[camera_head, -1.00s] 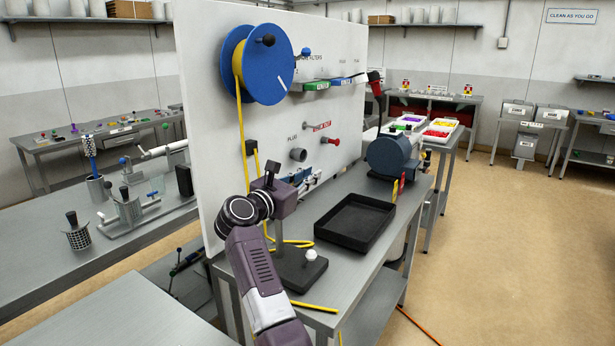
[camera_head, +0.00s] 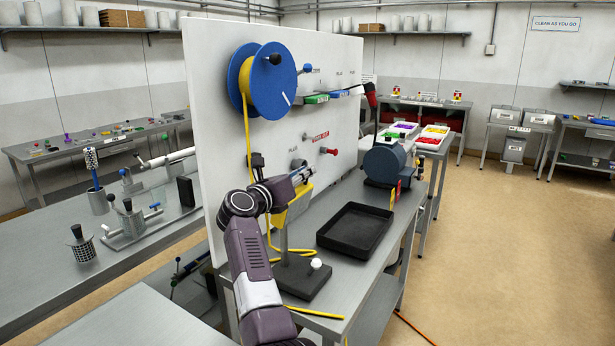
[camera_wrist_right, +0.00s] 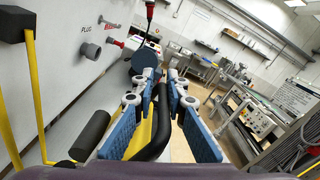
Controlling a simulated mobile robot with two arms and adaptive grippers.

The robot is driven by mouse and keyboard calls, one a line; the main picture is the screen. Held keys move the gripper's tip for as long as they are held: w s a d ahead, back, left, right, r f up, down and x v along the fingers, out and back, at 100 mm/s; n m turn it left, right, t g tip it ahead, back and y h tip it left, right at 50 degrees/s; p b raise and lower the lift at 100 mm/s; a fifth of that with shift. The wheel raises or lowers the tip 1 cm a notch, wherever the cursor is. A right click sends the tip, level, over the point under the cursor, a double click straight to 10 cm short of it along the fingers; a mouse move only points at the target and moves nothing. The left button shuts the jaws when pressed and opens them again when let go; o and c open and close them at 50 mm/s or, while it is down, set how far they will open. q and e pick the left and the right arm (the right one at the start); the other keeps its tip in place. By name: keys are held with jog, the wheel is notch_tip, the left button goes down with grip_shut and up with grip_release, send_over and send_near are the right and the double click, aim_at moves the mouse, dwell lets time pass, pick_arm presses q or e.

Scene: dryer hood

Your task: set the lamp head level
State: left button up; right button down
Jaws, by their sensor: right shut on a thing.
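The yellow lamp head (camera_head: 299,206) is at the top of a grey post (camera_head: 284,238), above the workbench. In the head view it slopes up to the right and is partly hidden by my right arm. The post stands on a dark base (camera_head: 298,279) with a white knob (camera_head: 316,263). My right gripper (camera_head: 300,177) is at the lamp head. In the right wrist view its blue-padded fingers (camera_wrist_right: 163,100) are shut on a black handle (camera_wrist_right: 156,140), with a yellow part of the head (camera_wrist_right: 140,138) beside it. My left gripper is out of view.
A white upright panel (camera_head: 212,100) stands close on the left, with a blue reel (camera_head: 268,82) and a hanging yellow cord. A black tray (camera_head: 355,230) lies on the bench to the right. A blue-grey motor (camera_head: 385,162) is behind it. The floor to the right is clear.

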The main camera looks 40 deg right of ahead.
jog(key=shift+w+a+r+n, duration=0.15)
jog(key=shift+w+r+n, duration=0.25)
jog(key=shift+n, duration=0.2)
jog(key=shift+w+a+r+n+p, duration=0.15)
jog(key=shift+w+n+p, duration=0.2)
jog(key=shift+n, duration=0.25)
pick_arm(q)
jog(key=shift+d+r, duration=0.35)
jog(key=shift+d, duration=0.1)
pick_arm(e)
jog(key=shift+w, duration=0.1)
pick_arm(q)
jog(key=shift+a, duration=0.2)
pick_arm(e)
jog(key=c, duration=2.1)
grip_release()
jog(key=shift+a, duration=0.1)
jog(key=v, duration=0.7)
jog(key=shift+a, duration=0.15)
